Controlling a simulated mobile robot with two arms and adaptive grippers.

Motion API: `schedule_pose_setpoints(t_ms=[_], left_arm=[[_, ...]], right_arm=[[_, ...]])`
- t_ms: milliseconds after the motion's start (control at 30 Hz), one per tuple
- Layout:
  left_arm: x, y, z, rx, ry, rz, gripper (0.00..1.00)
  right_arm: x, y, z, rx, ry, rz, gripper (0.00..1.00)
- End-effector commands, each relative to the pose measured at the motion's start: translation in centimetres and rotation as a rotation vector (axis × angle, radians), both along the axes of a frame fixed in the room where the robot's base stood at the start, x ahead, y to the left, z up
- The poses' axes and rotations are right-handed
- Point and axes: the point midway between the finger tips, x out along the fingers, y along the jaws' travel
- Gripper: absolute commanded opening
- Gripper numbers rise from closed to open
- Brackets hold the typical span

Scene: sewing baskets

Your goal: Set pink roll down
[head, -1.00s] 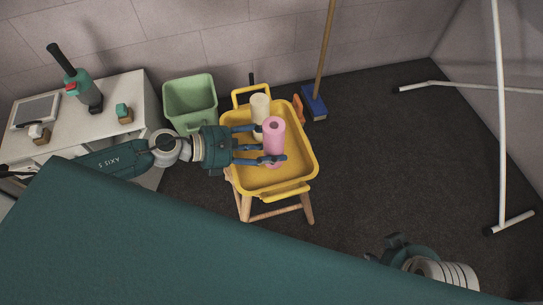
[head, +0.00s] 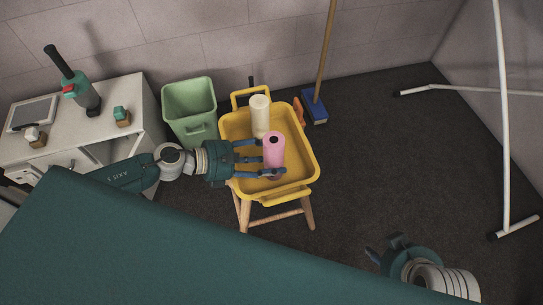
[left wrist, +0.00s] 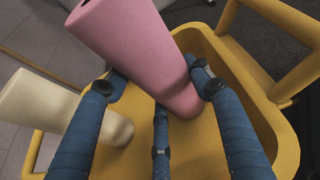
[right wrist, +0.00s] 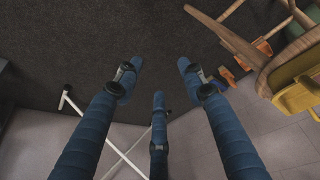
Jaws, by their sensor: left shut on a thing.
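The pink roll (head: 274,148) stands nearly upright inside the yellow tub (head: 303,172), right of the middle. My left gripper (head: 262,161) reaches in from the left and is shut on the pink roll. In the left wrist view, the roll (left wrist: 140,45) leans between the fingers, its lower end close to the yellow floor. I cannot tell whether it touches the floor. A cream roll (head: 260,115) stands behind it in the tub, apart from it. My right gripper (right wrist: 158,80) is open and empty over the dark floor; in the head view it is mostly cut off.
The yellow tub sits on a wooden stand (head: 275,218). A green bin (head: 190,105) is left of it, beside a white cabinet (head: 75,125) with tools on top. A broom (head: 316,105) leans behind right. A white frame (head: 503,130) stands far right, with clear dark floor between.

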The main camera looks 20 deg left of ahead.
Motion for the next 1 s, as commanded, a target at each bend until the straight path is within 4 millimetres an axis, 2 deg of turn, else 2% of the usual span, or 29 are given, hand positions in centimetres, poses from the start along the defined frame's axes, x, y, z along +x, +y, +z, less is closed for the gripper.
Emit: schedule_pose_setpoints(t_ms=[433,467,533,567,933,1000], left_arm=[[0.0,0.0,-0.2,-0.001,-0.001,0.000,0.23],[0.0,0.0,-0.3,0.000,0.000,0.000,0.53],[0.0,0.0,-0.2,0.000,0.000,0.000,0.67],[0.0,0.0,-0.2,0.000,0.000,0.000,0.70],[0.0,0.0,-0.1,0.000,0.000,0.000,0.70],[0.0,0.0,0.1,0.000,0.000,0.000,0.70]], right_arm=[[1.4,0.4,0.4,0.011,-0.054,0.005,0.40],[1.6,0.4,0.5,0.012,-0.061,0.006,0.40],[1.8,0.5,0.6,0.012,-0.066,0.006,0.40],[1.8,0.5,0.7,0.012,-0.067,0.006,0.40],[1.6,0.4,0.6,0.011,-0.056,0.006,0.40],[0.5,0.3,0.2,0.007,-0.017,0.003,0.40]])
